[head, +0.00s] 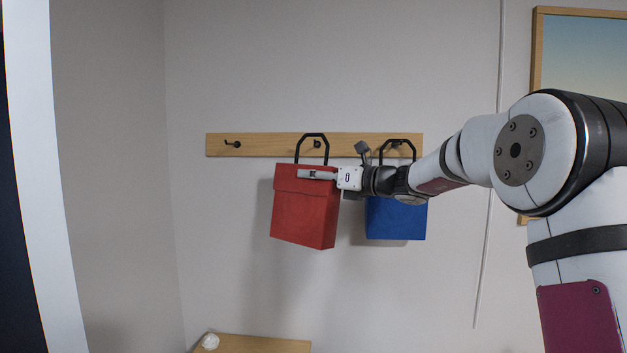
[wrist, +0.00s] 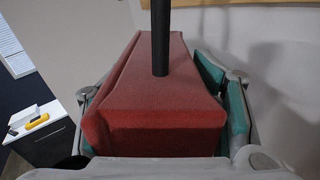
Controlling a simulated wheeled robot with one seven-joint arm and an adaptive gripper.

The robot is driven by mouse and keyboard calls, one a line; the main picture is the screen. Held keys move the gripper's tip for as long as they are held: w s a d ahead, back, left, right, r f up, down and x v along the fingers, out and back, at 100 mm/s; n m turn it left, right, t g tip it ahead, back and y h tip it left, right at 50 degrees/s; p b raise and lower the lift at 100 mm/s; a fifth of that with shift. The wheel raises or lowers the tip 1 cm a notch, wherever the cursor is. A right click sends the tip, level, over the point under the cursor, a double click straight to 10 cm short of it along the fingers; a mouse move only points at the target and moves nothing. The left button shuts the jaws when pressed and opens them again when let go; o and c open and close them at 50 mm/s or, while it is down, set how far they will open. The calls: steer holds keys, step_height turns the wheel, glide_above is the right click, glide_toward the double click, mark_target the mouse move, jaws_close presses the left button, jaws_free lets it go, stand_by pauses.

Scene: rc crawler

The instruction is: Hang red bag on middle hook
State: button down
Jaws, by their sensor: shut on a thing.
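The red bag (head: 305,215) has a black loop handle (head: 312,137) and hangs upright but slightly tilted from my gripper. My gripper (head: 318,175) is shut on the upper part of the red bag. In the wrist view the red bag (wrist: 155,105) sits between the fingers. The middle hook (head: 317,144) is on the wooden rail (head: 270,145), and it shows inside the handle's loop in the head view. I cannot tell whether the handle touches or rests on the hook.
A blue bag (head: 396,218) hangs at the right hook, partly behind my arm. The left hook (head: 233,144) is empty. A wooden surface (head: 255,345) with a white object (head: 210,341) stands below. A framed picture (head: 590,50) hangs at the right. The wrist view shows a cabinet (wrist: 42,135) with a yellow item (wrist: 38,121).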

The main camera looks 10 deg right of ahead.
steer(key=w+d+f+b, duration=0.1)
steer(key=w+d+b, duration=0.1)
steer(key=w+b, duration=0.2)
steer(key=shift+w+b, duration=0.3)
steer(key=shift+w, duration=0.95)
steer(key=shift+d+f, duration=0.1)
stand_by(0.5)
steer(key=shift+c, duration=2.3)
jaws_free()
steer(key=shift+d, duration=0.1)
